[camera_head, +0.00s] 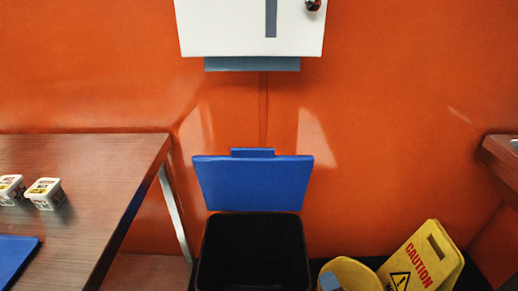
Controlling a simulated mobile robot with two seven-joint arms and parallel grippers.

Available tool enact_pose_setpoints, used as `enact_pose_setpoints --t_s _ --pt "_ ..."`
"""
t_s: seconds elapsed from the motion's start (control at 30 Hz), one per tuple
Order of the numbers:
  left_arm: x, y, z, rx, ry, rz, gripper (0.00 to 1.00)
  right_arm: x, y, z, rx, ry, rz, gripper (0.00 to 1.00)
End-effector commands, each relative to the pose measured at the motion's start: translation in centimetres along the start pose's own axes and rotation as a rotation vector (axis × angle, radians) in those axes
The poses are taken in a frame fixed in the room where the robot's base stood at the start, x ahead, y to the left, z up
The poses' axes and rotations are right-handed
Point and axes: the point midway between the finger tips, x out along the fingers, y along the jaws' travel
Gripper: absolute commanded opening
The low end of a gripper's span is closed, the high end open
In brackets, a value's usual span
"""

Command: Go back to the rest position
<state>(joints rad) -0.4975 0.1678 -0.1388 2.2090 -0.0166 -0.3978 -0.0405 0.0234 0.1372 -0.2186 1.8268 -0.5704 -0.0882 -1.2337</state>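Neither of my grippers shows in the head view, and no part of my arms is visible. The task names no object other than my own rest position. What my grippers hold, if anything, is hidden from this view.
A dark bin (254,255) with a raised blue lid (253,184) stands against the orange wall, below a white dispenser (235,30). A wooden table (100,190) at left bears two small tubs (44,193) and a blue tray (16,255). A yellow caution sign (420,262) and bucket (352,274) stand right.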

Motion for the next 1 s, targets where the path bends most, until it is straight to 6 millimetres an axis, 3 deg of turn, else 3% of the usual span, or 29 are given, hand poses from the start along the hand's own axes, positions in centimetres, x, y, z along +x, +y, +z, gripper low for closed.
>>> enact_pose_setpoints --t_s 0.03,0.23,0.6,0.8,1.0 --pt "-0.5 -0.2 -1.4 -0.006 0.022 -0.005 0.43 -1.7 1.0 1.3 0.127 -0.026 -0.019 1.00" --pt "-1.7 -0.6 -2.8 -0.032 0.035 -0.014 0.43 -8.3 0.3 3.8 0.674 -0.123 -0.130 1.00" --pt "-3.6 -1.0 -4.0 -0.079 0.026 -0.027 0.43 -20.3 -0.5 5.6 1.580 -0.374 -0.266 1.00" --pt "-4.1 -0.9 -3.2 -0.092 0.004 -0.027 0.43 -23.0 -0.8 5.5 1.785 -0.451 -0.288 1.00" --pt "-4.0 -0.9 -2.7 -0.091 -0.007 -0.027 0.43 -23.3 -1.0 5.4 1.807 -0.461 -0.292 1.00"
